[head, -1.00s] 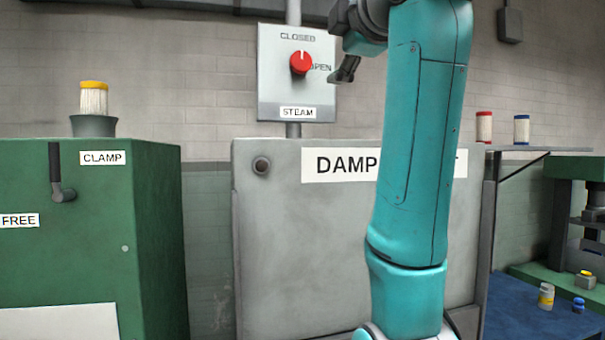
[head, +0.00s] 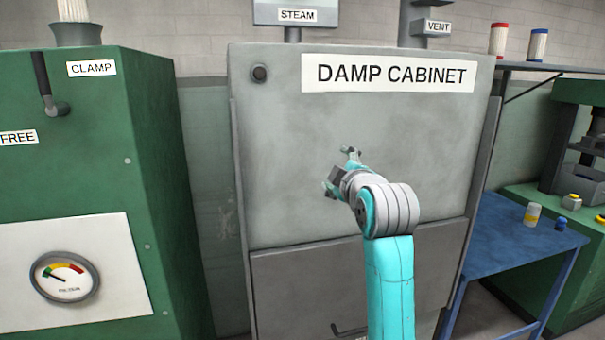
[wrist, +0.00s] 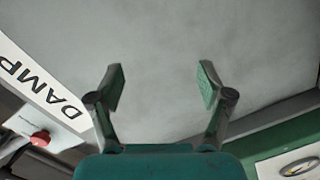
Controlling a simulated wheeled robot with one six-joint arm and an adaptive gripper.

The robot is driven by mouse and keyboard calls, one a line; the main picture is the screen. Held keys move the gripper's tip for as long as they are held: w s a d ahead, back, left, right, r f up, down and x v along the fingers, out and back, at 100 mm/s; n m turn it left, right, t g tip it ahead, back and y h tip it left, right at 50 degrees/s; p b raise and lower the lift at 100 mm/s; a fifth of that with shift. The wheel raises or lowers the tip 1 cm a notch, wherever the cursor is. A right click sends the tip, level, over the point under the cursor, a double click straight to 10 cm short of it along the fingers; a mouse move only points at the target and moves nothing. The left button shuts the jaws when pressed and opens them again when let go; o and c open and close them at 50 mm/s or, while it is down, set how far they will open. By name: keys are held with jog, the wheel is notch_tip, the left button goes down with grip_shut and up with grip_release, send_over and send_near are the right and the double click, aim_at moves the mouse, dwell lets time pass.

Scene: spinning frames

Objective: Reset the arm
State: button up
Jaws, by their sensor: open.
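My gripper (head: 340,168) is in front of the cabinet's upper door. In the wrist view my gripper (wrist: 160,85) has its two fingers spread wide, with nothing between them but the plain cabinet face (wrist: 165,45) beyond. Whether any part of it touches the cabinet cannot be told.
A green machine (head: 90,160) with a clamp lever (head: 45,88) and a gauge (head: 64,276) stands at the left. A shelf (head: 540,68) holds two spools.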

jog(key=s+d+f+m, duration=0.1)
jog(key=s+f, duration=0.2)
jog(key=f, duration=0.5)
jog(key=s+d+f+m+h, duration=0.1)
jog(key=s+f+m, duration=0.1)
jog(key=f, duration=0.7)
jog(key=s+d+f+m, duration=0.1)
jog(key=s+d+f, duration=0.15)
jog(key=f, duration=0.55)
jog(key=s+d+f+m, duration=0.3)
jog(key=s+f, duration=1.3)
jog(key=s+d+f+m+g+h, duration=0.1)
jog(key=s+f+m, duration=0.15)
jog(key=s, duration=0.75)
jog(key=s+d+f+m+h, duration=0.1)
jog(key=s+f, duration=0.2)
jog(key=s, duration=0.7)
jog(key=s+r+m, duration=0.2)
jog(key=s, duration=0.7)
jog(key=s+d+r+m, duration=0.1)
jog(key=s+r+m, duration=0.1)
jog(key=s, duration=0.7)
jog(key=shift+s+r+g, duration=0.4)
jog(key=shift+r, duration=0.15)
jog(key=shift+d, duration=0.1)
